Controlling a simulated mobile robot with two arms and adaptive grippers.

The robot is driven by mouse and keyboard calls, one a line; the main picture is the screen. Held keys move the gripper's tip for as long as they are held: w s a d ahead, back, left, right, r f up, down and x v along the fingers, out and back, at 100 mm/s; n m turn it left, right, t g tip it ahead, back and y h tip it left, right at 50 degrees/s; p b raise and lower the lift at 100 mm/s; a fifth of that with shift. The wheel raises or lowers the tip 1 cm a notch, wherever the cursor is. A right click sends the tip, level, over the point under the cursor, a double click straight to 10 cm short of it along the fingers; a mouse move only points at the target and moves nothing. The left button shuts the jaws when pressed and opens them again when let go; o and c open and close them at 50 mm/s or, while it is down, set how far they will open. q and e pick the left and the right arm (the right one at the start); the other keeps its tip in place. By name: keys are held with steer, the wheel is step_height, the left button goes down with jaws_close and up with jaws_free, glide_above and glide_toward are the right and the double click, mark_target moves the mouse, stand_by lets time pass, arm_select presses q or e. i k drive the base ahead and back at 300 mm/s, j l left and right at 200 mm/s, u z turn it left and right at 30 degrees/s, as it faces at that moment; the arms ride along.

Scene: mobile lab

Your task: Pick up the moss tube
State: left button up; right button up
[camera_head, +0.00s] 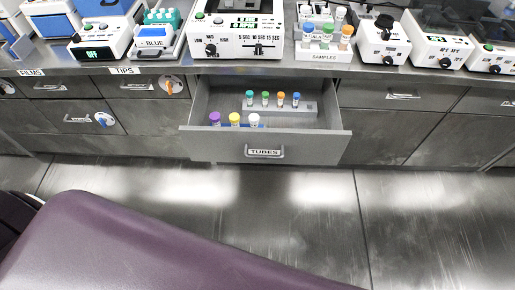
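The drawer labelled TUBES (264,152) is pulled open below the counter. The green-capped one looks closest to moss, but the shade is too small to be sure. In front are a purple-capped tube (214,118), a yellow-capped tube (234,118) and a white-capped tube (253,119). The tubes stand upright. Neither of my grippers is in view.
The counter (185,68) carries several lab devices and a SAMPLES rack (324,56) with capped tubes. Closed drawers flank the open one. The metal floor (270,200) before it is clear. A large smooth purple form fills the lower left; I cannot tell what it belongs to.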

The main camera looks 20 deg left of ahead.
mark_target(265, 94)
steer(key=i+j, duration=0.3)
steer(key=j, duration=0.15)
steer(key=i+j, duration=0.35)
steer(key=j+z, duration=0.05)
